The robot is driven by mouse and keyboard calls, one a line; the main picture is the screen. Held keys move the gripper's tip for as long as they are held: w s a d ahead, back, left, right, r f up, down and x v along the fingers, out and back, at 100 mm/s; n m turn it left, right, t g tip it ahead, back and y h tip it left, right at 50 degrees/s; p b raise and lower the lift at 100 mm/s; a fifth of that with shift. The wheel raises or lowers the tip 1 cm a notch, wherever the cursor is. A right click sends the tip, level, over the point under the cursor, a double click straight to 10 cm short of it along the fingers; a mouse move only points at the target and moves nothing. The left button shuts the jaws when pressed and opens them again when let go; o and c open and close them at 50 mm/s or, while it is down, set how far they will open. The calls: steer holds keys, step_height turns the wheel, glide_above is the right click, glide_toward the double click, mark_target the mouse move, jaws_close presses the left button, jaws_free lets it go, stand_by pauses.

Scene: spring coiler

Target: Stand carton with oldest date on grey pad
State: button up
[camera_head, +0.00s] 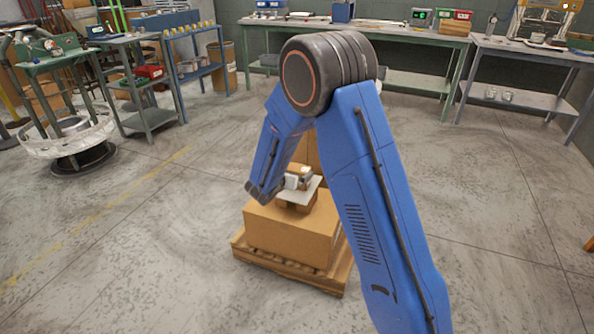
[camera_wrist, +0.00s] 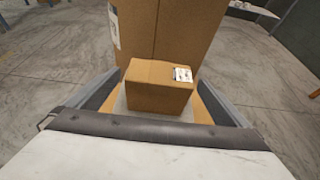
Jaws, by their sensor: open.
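In the wrist view a small brown carton (camera_wrist: 158,92) with a small white printed label on its top sits between the two grey fingers of my gripper (camera_wrist: 160,80). The fingers are apart, one on each side of it; I cannot tell whether either touches it. A light grey surface (camera_wrist: 121,104) shows at its lower left, perhaps the grey pad; most of it is hidden. A larger, tall brown carton (camera_wrist: 170,30) stands right behind, with a white label on its left side. No date is readable. In the head view my arm hides much of this spot.
In the head view a big cardboard box (camera_head: 290,234) on a wooden pallet (camera_head: 290,272) bears this spot. Workbenches (camera_head: 400,33) line the back wall. A round clear-walled turntable (camera_head: 72,140) stands at the left. The floor around the pallet is clear.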

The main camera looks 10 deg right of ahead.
steer(key=shift+v, duration=2.1)
steer(key=s+d+r+m+g, duration=0.3)
steer(key=s+d+r+m, duration=0.5)
steer(key=s, duration=0.3)
steer(key=s+d+r+m+g, duration=0.4)
steer(key=s+d+r+m, duration=0.3)
steer(key=s+d, duration=0.3)
steer(key=s+a+r+m+y, duration=0.1)
steer(key=s+m, duration=0.3)
steer(key=s, duration=0.5)
steer(key=s+a+r+m+y, duration=0.1)
steer(key=s+a+m+y, duration=0.2)
steer(key=s, duration=0.6)
steer(key=s+a+r+m+t+y, duration=0.1)
steer(key=s+a+m+y, duration=0.2)
steer(key=s+m, duration=0.3)
steer(key=s, duration=0.3)
steer(key=shift+m+y, duration=0.4)
steer(key=shift+r, duration=0.1)
